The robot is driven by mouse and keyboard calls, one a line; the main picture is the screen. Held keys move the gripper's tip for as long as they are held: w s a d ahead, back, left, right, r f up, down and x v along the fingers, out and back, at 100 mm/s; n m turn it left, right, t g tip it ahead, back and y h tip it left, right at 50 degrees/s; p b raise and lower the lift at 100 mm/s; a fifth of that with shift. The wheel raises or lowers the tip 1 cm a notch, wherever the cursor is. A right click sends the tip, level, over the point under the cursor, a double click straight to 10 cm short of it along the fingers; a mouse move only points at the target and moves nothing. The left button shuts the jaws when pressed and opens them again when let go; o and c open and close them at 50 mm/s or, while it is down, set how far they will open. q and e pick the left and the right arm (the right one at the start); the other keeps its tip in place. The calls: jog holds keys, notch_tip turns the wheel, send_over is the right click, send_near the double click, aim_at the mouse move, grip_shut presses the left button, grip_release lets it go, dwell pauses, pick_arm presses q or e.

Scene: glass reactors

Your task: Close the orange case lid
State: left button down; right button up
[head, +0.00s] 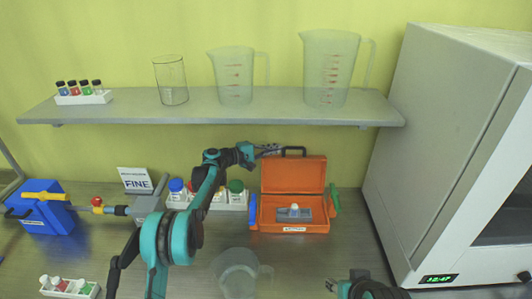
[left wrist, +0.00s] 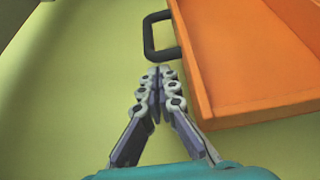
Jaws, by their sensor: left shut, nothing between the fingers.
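The orange case (head: 291,227) stands on the bench with its lid (head: 293,175) open and upright. A grey insert with a small white-topped object lies inside the case. The lid's black handle (head: 293,150) sticks up from its top edge. My left gripper (head: 270,150) is shut and empty at the upper left of the lid, near the handle. In the left wrist view the shut fingertips (left wrist: 157,72) are just below the black handle (left wrist: 149,38) and left of the orange lid (left wrist: 235,70); contact cannot be told. My right gripper (head: 350,284) shows only partly at the bottom edge.
A rack of capped bottles (head: 237,197) stands left of the case, partly behind my left arm. A shelf (head: 220,111) with beakers hangs above. A clear jug (head: 238,273) stands in front, and a large grey cabinet (head: 425,130) at right. A blue box (head: 40,213) is at far left.

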pick_arm(q)
jog(key=shift+w+d, duration=0.15)
jog(key=shift+d, duration=0.25)
pick_arm(e)
jog(key=shift+f, duration=0.1)
